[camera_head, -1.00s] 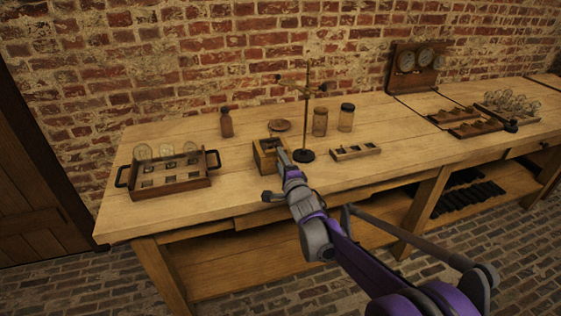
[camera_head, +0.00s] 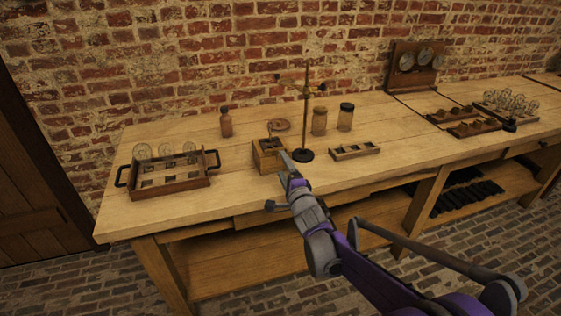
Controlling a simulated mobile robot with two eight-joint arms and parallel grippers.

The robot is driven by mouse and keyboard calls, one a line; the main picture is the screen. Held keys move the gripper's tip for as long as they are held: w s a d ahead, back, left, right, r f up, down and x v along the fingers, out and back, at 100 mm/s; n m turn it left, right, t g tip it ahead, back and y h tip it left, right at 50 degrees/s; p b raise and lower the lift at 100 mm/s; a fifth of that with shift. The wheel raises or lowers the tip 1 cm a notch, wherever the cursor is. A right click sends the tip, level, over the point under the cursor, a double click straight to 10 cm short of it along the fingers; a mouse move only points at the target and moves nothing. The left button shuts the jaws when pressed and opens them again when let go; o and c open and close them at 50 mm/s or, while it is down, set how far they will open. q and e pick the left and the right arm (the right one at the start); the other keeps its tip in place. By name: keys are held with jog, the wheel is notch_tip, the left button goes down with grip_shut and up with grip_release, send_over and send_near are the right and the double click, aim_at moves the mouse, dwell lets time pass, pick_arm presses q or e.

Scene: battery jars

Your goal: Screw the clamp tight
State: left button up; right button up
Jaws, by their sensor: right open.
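A retort stand (camera_head: 307,118) with a dark round base stands on the workbench, right of a small wooden box. My right gripper (camera_head: 286,164) is open, low at the box's front right corner and well below the clamp. I cannot tell whether it touches the box. My left gripper is not in view.
A handled tray (camera_head: 180,185) with glass jars stands at left. A brown bottle (camera_head: 226,122), two lidded jars (camera_head: 319,121) and a small compartment tray (camera_head: 355,151) stand around the stand. A gauge board (camera_head: 415,66) is at back right.

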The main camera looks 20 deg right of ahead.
jog(key=s, duration=0.7)
jog(key=shift+d, duration=0.1)
